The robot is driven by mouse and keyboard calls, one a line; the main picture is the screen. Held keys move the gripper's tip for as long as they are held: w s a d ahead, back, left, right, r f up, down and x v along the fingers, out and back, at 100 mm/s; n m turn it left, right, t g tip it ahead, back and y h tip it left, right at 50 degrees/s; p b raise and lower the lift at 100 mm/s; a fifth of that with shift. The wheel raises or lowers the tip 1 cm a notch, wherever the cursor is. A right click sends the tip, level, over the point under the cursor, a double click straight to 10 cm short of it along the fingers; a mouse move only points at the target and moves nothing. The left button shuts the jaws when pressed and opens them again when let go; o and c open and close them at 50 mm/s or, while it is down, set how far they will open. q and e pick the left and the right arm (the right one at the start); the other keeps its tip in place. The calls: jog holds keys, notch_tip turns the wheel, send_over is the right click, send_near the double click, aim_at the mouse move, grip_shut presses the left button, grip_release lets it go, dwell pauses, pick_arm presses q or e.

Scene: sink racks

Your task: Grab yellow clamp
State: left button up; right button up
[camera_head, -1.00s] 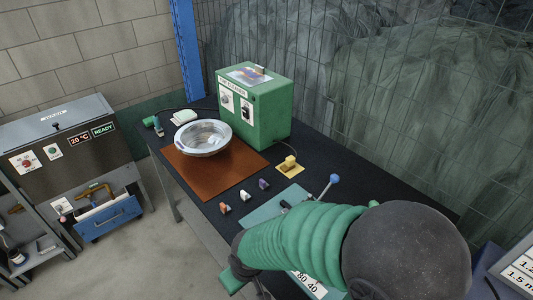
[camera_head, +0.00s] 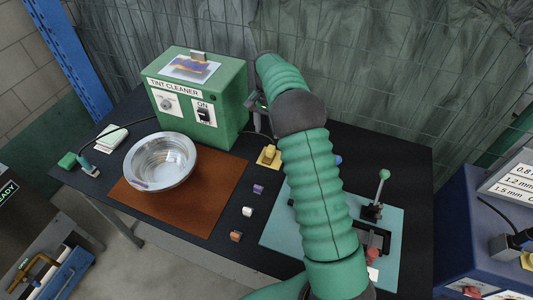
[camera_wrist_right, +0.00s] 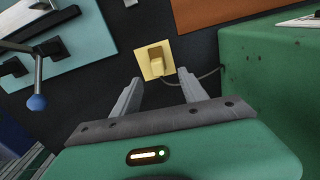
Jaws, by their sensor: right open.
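A small yellow block-like clamp (camera_head: 269,154) sits on a flat yellow plate beside the green tint cleaner box. In the right wrist view the clamp (camera_wrist_right: 156,62) lies just beyond the fingertips, near the middle between them, with a thin cable running from its plate to the green box. My right gripper (camera_head: 260,120) is behind the clamp in the head view, beside the box, partly hidden by my arm. In the right wrist view the gripper (camera_wrist_right: 158,88) is open and empty, its fingers apart and not touching the clamp. My left gripper is not in view.
The green tint cleaner box (camera_head: 205,100) stands close to the right gripper. A metal bowl (camera_head: 162,161) sits on a brown mat (camera_head: 205,205). Small coloured blocks (camera_head: 247,211) lie front of centre. Wire mesh closes the back.

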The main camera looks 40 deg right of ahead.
send_over(268, 151)
jog(key=f, duration=0.4)
jog(key=shift+d+f, duration=0.25)
jog(key=f, duration=0.1)
jog(key=d+f, duration=0.1)
jog(key=f, duration=0.1)
jog(key=shift+d+f+p, duration=0.3)
jog(key=shift+f+p, duration=0.05)
jog(key=shift+f, duration=0.05)
jog(key=f, duration=0.1)
jog(key=a+f, duration=0.1)
jog(key=f+p, duration=0.1)
jog(key=shift+w+a+f, duration=0.1)
jog(key=shift+a+f, duration=0.15)
jog(key=shift+f, duration=0.15)
jog(key=shift+a, duration=0.25)
jog(key=shift+d+f, duration=0.25)
jog(key=shift+d, duration=0.25)
jog(key=c, duration=0.7)
grip_shut()
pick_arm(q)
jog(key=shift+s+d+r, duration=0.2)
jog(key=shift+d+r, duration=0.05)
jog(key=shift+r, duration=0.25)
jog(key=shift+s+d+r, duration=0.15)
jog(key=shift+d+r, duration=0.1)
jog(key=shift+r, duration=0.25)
pick_arm(e)
jog(key=shift+a+r, duration=0.1)
jog(key=shift+a, duration=0.1)
